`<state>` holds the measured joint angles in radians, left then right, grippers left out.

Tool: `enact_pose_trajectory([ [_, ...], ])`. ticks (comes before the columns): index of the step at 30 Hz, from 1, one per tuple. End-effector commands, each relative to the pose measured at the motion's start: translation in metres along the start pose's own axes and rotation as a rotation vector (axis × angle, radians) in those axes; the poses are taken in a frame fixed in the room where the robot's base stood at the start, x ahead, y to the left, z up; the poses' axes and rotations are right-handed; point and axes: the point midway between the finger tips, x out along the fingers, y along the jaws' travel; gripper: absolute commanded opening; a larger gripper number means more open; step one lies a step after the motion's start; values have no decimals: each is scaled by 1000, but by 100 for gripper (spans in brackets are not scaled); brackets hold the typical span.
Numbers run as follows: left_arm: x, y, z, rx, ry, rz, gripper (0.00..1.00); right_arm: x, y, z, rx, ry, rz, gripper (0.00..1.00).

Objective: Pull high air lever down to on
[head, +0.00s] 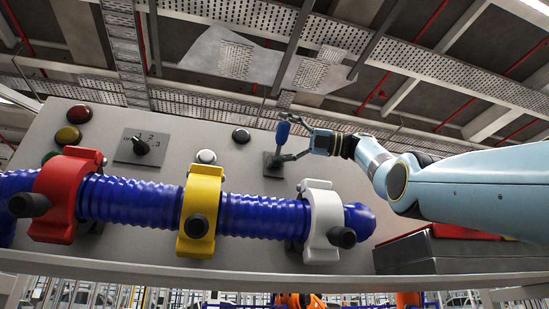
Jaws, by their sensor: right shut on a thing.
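The air lever has a blue handle (282,133) that points up from a dark grey square base plate (271,170) on the grey panel. My right gripper (288,121) comes in from the right and is shut on the lever at the top of its blue handle. The fingers partly hide the handle's upper end. My left gripper is not in view.
A thick blue corrugated hose (130,200) runs across the panel's lower front, held by red (68,195), yellow (201,211) and white (325,222) clamps. A rotary switch (141,146) and several round buttons sit at left. A dark box (440,252) lies at lower right.

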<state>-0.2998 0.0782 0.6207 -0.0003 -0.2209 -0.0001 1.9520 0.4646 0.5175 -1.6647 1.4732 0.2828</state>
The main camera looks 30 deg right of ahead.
Motion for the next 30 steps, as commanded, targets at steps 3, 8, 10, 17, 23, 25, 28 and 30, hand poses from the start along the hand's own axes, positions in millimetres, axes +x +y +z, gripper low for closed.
enact_pose_trajectory([
  [3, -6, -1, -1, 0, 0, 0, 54, -18, 20, 11, -31, -36, 17, 66],
  [8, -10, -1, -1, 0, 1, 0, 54, -29, 24, 13, -32, -37, 16, 67],
  [10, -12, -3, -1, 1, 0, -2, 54, -34, 26, 14, -31, -36, 15, 61],
  [17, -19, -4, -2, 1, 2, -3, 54, -48, 28, 15, -22, -29, 12, 54],
  [23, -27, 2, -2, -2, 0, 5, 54, -61, 32, 18, -18, -27, 10, 54],
  [25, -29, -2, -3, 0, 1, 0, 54, -66, 33, 18, -18, -27, 10, 54],
  [28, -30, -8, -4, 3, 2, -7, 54, -74, 35, 19, -17, -26, 9, 54],
  [30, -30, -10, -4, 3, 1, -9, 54, -79, 37, 20, -16, -26, 9, 54],
])
